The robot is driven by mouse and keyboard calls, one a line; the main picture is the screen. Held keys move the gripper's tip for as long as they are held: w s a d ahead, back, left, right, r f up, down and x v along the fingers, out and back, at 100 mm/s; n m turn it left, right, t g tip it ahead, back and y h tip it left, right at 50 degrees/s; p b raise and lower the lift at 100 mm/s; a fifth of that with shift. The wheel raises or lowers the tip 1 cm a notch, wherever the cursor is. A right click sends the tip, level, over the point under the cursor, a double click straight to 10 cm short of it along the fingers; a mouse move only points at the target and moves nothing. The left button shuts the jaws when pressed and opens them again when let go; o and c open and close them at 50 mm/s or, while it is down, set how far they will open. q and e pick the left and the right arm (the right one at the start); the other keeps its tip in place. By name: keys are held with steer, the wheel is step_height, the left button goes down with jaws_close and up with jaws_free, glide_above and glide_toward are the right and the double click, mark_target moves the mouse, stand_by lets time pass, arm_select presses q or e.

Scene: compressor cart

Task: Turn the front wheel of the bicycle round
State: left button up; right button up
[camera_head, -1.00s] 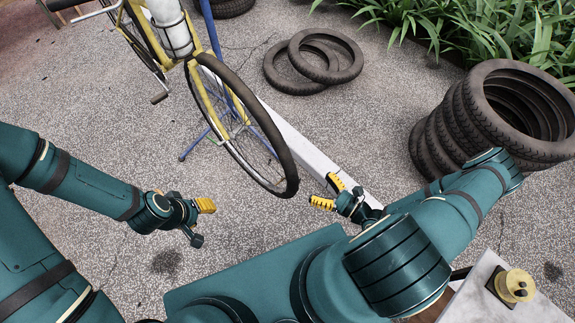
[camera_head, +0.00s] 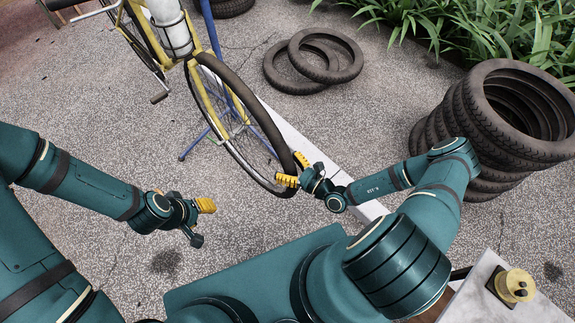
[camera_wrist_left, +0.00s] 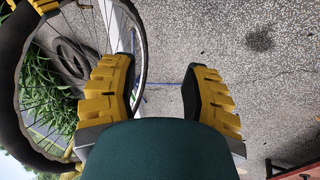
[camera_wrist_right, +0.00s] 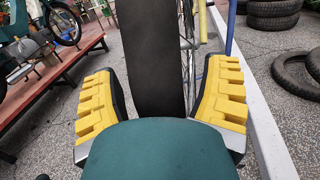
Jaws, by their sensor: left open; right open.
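The bicycle's front wheel (camera_head: 240,124), with a dark tyre and thin spokes, hangs in a yellow fork (camera_head: 203,100), held off the ground on a blue stand (camera_head: 211,30). My right gripper (camera_head: 292,170) is open at the near lower end of the wheel. In the right wrist view the tyre (camera_wrist_right: 152,65) stands between its two yellow fingers (camera_wrist_right: 165,105), with gaps visible on both sides. My left gripper (camera_head: 203,220) is open and empty, left of the wheel and apart from it. The wheel also shows at the left of the left wrist view (camera_wrist_left: 143,60).
Two tyres (camera_head: 290,68) lie on the ground behind the wheel. A tyre stack (camera_head: 450,125) stands at the right, near my right arm. A white kerb strip (camera_head: 300,140) runs behind the wheel. A pale cart top (camera_head: 480,300) is at the lower right. Ground around my left gripper is clear.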

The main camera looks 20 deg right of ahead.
mark_target(290, 188)
steer(key=shift+c, duration=0.2)
